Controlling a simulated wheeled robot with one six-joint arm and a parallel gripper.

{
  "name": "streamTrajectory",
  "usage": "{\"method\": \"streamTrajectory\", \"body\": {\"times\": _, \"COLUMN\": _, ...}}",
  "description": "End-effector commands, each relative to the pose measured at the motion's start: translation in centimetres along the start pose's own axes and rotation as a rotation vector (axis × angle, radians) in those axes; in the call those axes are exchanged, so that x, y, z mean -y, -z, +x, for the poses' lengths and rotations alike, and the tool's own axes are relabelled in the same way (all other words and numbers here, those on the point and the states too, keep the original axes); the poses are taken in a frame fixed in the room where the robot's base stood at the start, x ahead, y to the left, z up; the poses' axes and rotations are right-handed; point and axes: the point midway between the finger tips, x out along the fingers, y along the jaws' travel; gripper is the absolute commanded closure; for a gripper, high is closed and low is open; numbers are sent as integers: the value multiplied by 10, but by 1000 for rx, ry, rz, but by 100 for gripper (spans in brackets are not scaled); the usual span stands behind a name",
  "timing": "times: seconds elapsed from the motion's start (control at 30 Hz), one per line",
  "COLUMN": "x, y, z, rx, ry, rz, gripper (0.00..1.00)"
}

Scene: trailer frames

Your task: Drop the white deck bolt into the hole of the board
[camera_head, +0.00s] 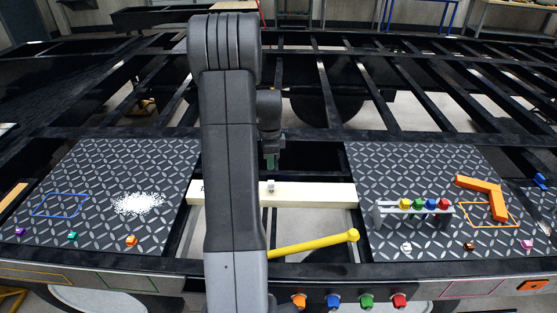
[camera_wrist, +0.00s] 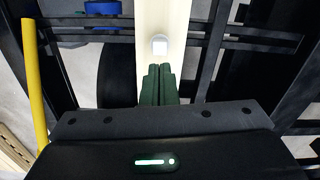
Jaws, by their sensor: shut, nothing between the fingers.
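The pale wooden board (camera_head: 315,195) lies across the gap between the two dark plates. My gripper (camera_head: 270,163) hangs above the board, just above the bolt. Its green fingers (camera_wrist: 159,70) are shut together with nothing between them, apart from the bolt. Another small white piece (camera_head: 406,247) lies on the right plate. My arm hides part of the board.
A yellow bar (camera_head: 315,243) slants below the board. The right plate (camera_head: 380,165) carries a rack (camera_head: 413,208) with several coloured pegs and an orange angled piece (camera_head: 485,196). The left plate (camera_head: 95,165) has a white granular pile (camera_head: 139,203) and small coloured pieces. Open frame gaps lie behind.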

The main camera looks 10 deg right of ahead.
Motion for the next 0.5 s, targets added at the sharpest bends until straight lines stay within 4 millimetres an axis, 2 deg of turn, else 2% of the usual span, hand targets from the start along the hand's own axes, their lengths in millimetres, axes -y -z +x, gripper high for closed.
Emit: {"method": "streamTrajectory", "body": {"times": 0.5, "x": -1, "y": 0, "z": 54, "rx": 0, "ry": -2, "rz": -1, "gripper": 100}}
